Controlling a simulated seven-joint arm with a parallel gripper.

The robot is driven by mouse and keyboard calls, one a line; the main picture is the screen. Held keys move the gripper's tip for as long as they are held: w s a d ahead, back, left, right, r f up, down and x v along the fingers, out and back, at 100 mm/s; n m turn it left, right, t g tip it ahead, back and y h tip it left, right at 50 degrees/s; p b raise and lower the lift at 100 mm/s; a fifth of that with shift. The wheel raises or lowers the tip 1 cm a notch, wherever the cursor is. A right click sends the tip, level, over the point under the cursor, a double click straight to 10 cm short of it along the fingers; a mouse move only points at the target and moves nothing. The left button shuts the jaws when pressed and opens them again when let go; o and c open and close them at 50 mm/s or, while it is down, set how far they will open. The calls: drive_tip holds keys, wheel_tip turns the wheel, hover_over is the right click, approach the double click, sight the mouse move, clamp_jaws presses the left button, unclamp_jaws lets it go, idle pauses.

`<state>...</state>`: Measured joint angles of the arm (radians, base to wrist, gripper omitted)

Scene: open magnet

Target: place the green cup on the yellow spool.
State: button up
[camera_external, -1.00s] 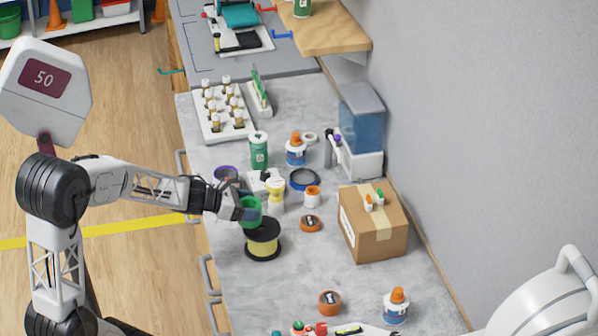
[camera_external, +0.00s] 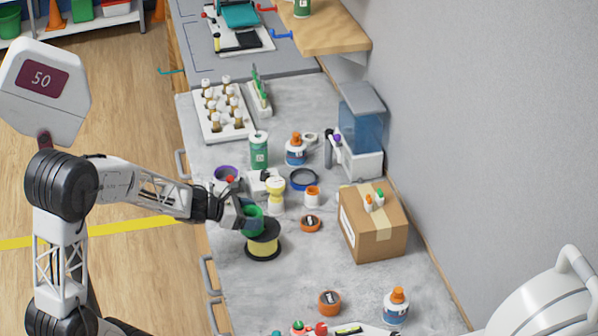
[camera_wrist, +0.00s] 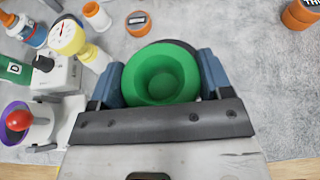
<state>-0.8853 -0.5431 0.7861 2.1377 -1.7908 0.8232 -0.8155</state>
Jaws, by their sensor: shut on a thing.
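The green cup (camera_external: 254,224) is between the fingers of my gripper (camera_external: 248,214), just over the yellow spool (camera_external: 263,246) with its black flanges. In the wrist view the cup (camera_wrist: 160,76) is seen from above, empty, with the blue fingers of my gripper (camera_wrist: 160,82) on both sides of it. A dark edge of the spool (camera_wrist: 168,43) shows behind the cup; the rest is hidden beneath. I cannot tell whether the cup touches the spool's top.
An orange roll (camera_external: 310,223) and a cardboard box (camera_external: 373,222) are to the right. The counter in front of the spool is fairly clear.

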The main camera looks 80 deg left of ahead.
drive_tip(key=shift+f, duration=0.1)
drive_tip(key=o, duration=1)
drive_tip(key=shift+o, duration=0.2)
drive_tip(key=v, duration=1.2)
drive_tip(key=shift+r, duration=0.2)
drive_tip(key=shift+w+d, duration=0.1)
idle(0.7)
